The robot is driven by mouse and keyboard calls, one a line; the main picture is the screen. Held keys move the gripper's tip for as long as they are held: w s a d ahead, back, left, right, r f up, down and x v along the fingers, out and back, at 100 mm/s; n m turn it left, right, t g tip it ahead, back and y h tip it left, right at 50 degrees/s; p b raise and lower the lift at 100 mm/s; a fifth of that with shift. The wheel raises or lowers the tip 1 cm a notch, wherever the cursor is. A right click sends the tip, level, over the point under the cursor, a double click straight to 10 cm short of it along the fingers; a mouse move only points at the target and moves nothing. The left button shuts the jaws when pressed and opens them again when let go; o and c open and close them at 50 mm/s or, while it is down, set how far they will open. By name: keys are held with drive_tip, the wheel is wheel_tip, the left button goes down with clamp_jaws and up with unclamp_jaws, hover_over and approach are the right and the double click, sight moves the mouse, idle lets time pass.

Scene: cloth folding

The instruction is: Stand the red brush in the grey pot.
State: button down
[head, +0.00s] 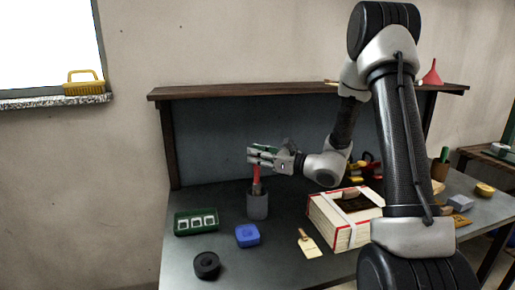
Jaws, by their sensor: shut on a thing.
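The red brush (256,173) is roughly upright, with its red handle up and its darker lower end down at the mouth of the grey pot (257,206). My gripper (254,156) reaches in from the right, level, and is shut on the top of the brush handle. The fingers hide part of the handle. The brush's lower end meets the pot's rim in the picture; how deep it goes inside is hidden. The pot stands upright on the workbench (190,262).
A tag (308,244) and a strapped box (325,222) are to the right. A shelf (230,92) runs above.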

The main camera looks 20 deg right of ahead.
sight(258, 176)
drive_tip(key=shift+f, duration=2)
drive_tip(key=c, duration=1.1)
unclamp_jaws()
drive_tip(key=shift+c, duration=0.2)
drive_tip(key=v, duration=1.2)
